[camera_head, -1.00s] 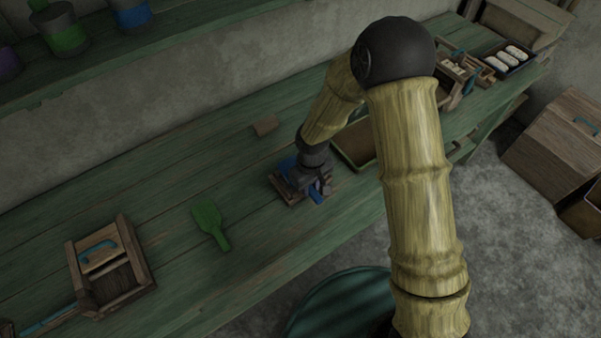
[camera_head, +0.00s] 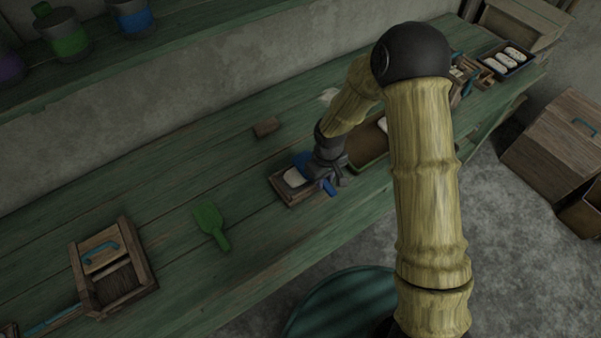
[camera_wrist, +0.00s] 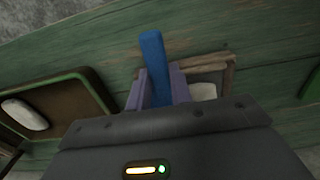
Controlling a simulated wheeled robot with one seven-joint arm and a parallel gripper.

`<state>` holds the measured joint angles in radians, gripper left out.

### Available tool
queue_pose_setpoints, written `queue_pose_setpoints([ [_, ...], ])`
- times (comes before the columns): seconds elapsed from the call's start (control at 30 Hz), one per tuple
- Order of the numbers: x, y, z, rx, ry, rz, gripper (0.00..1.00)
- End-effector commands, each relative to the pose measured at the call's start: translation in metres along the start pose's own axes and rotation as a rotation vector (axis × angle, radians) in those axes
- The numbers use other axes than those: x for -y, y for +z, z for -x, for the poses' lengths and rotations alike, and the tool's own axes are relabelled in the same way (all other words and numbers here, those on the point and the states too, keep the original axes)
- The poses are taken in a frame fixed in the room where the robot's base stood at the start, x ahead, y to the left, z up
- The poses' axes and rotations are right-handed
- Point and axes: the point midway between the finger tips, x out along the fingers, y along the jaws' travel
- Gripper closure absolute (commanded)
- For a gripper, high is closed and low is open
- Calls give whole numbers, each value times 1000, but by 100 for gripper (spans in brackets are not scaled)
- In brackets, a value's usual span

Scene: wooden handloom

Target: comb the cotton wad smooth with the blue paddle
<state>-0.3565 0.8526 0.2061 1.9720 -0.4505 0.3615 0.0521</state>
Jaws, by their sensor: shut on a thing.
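My gripper (camera_head: 329,172) is shut on the blue paddle (camera_head: 330,187), whose handle sticks out between the fingers; it also shows in the wrist view (camera_wrist: 152,65). A blue part of the paddle shows behind the gripper, over the right side of a small wooden frame. The white cotton wad (camera_head: 293,178) lies in that wooden frame (camera_head: 283,196), just left of the gripper. In the wrist view, part of the wad (camera_wrist: 203,91) shows right of the fingers. Whether the paddle touches the wad is hidden.
A green paddle (camera_head: 211,222) lies on the green bench left of the frame. A wooden box with a brush-like face (camera_head: 122,284) is at lower left. A small wooden block (camera_head: 265,127) lies behind the frame. A tray (camera_wrist: 88,65) holding a white piece is close right of my gripper in the head view.

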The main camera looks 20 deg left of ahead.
Motion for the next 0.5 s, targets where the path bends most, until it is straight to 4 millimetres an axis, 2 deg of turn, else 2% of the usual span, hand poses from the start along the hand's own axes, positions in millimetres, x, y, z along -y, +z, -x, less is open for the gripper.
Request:
queue_pose_setpoints([
  [0.27,0,0,-1,2,0,-1,99],
  [0.5,16,0,-1,1,1,2,99],
])
